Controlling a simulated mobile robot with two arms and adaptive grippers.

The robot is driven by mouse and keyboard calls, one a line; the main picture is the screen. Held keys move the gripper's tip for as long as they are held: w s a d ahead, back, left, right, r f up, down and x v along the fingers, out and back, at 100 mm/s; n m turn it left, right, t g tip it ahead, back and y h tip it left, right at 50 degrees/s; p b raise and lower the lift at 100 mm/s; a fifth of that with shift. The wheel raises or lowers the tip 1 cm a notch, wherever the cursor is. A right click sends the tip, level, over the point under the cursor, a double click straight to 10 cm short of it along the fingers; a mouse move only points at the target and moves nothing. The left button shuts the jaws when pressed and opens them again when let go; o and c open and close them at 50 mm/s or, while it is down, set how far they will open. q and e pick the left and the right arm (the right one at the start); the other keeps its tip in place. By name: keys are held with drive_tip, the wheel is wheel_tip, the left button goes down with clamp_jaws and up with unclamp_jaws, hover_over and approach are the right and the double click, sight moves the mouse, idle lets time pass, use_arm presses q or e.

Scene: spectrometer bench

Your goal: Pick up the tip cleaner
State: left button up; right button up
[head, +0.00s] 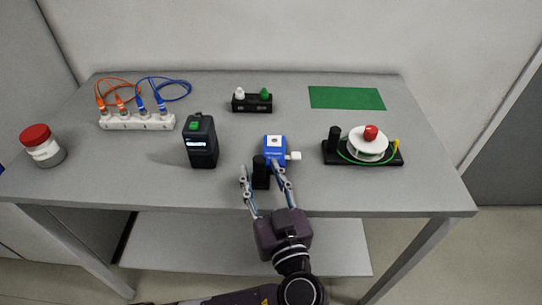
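No label marks the tip cleaner, so I cannot tell for certain which object it is. A short black cylinder (261,175) stands upright near the table's front edge, directly in front of a small blue block (275,148) with a white knob on its right side. I cannot tell whether the two are joined. My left gripper (260,178) reaches in from the front, open, with one finger on each side of the black cylinder and small gaps showing. A black upright box (201,148) with a green button stands left of it. My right gripper is not in view.
A reel (368,148) with a red knob sits on a black base at right. A white strip (138,122) with orange and blue cables, a red-lidded jar (46,152), a black holder (251,104) and a green mat (346,97) lie around the grey table (120,185).

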use_arm(q)
drive_tip(key=shift+x, duration=0.85)
drive_tip(key=shift+c, duration=0.5)
clamp_jaws()
drive_tip(key=shift+r, duration=0.1)
